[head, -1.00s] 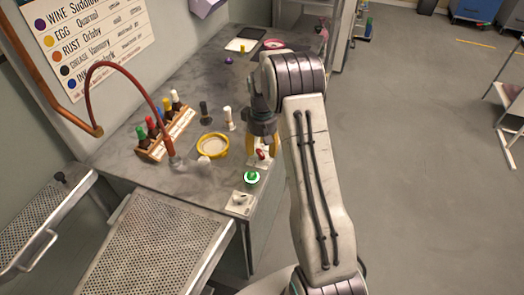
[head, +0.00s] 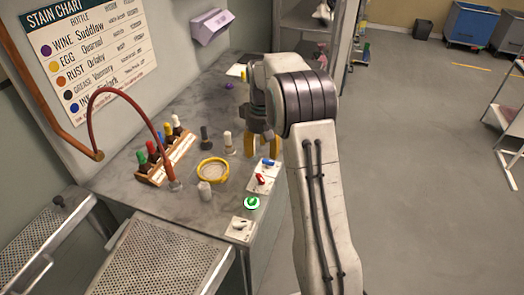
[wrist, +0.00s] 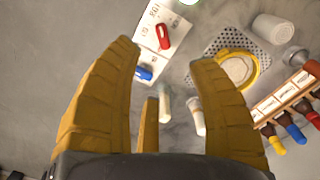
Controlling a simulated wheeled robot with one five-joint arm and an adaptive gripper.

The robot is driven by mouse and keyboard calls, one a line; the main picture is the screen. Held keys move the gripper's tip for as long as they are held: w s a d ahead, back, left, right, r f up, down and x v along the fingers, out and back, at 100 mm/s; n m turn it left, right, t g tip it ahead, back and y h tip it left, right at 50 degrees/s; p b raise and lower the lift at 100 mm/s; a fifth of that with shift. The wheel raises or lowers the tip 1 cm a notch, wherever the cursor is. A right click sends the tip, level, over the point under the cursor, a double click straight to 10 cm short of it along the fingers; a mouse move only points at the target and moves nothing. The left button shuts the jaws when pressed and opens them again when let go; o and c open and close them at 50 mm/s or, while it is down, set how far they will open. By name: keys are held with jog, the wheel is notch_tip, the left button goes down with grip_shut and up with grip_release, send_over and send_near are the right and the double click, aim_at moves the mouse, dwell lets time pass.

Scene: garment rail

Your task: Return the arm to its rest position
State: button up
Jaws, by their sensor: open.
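My gripper (head: 262,146) hangs over the right edge of the grey counter (head: 128,190), in front of my bent arm. In the wrist view its yellow fingers (wrist: 165,65) are spread apart with nothing between them, above the counter. In the head view the red switch (head: 260,179) and the blue switch (head: 268,162) sit just below the gripper.
A yellow ring dish (head: 213,170), a rack of capped bottles (head: 165,155), a red hose (head: 130,92) and a green button (head: 252,202) occupy the counter. A stain chart (head: 92,55) hangs on the wall. The floor (head: 420,170) on the right is clear.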

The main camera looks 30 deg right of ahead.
dwell(0.4)
jog(key=s+a+f+m+g, duration=0.2)
jog(key=s+f, duration=0.3)
jog(key=s, duration=0.4)
jog(key=s+a+r+n+t, duration=0.1)
jog(key=s+a+r+t, duration=0.2)
jog(key=s+r, duration=0.4)
jog(key=s+a+r+n+t, duration=0.1)
jog(key=s+a+r+t, duration=0.2)
jog(key=s, duration=1)
jog(key=shift+a+r, duration=1.7)
jog(key=shift+r, duration=0.25)
